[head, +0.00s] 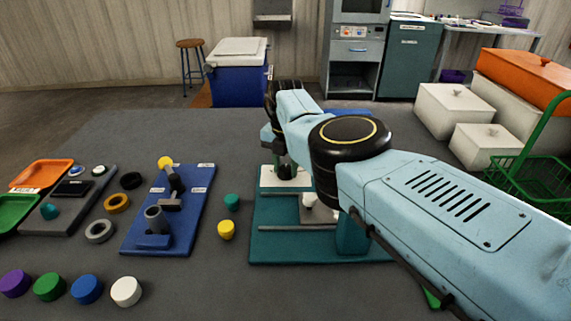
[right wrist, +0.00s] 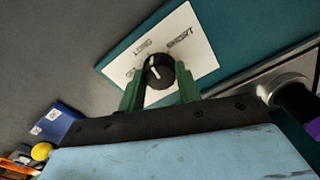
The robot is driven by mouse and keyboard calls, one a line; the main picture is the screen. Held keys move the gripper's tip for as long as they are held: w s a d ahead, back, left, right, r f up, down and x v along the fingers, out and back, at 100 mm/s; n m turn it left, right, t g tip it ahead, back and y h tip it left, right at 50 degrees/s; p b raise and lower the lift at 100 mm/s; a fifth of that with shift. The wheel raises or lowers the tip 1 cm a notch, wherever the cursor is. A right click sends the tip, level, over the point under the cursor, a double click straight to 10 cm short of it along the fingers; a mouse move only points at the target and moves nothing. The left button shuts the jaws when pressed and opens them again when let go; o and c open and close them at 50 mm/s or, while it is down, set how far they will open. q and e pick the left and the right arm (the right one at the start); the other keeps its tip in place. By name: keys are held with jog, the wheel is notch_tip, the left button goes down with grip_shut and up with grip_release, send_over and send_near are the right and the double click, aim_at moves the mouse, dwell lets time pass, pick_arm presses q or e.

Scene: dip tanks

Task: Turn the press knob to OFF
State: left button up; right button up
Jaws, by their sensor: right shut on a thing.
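The press knob (right wrist: 161,68) is round and black with a white pointer line, on a white label plate (right wrist: 196,58) in the right wrist view. LONG and SHORT are printed on the plate; a third marking at the knob's left is partly hidden. The pointer's exact setting is hard to tell. My right gripper (right wrist: 160,86) is shut on the knob, its green fingers on either side. In the head view, my right gripper (head: 284,160) is over the white plate (head: 270,184) on the teal press base (head: 262,235); my arm hides much of the press. My left gripper is out of view.
A blue fixture board (head: 190,215) stands left of the press, with yellow and teal caps (head: 227,230) between them. Rings, trays and several coloured caps lie further left. White boxes (head: 455,108) and a green basket (head: 540,180) are at the right.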

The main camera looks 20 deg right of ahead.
aim_at(286, 168)
dwell(0.4)
jog(key=o, duration=1)
jog(key=shift+r+p, duration=0.45)
jog(key=shift+r, duration=0.05)
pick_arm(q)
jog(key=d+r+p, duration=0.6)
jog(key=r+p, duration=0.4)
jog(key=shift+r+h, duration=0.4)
pick_arm(e)
notch_tip(286, 168, up, 12)
jog(key=shift+r, duration=0.2)
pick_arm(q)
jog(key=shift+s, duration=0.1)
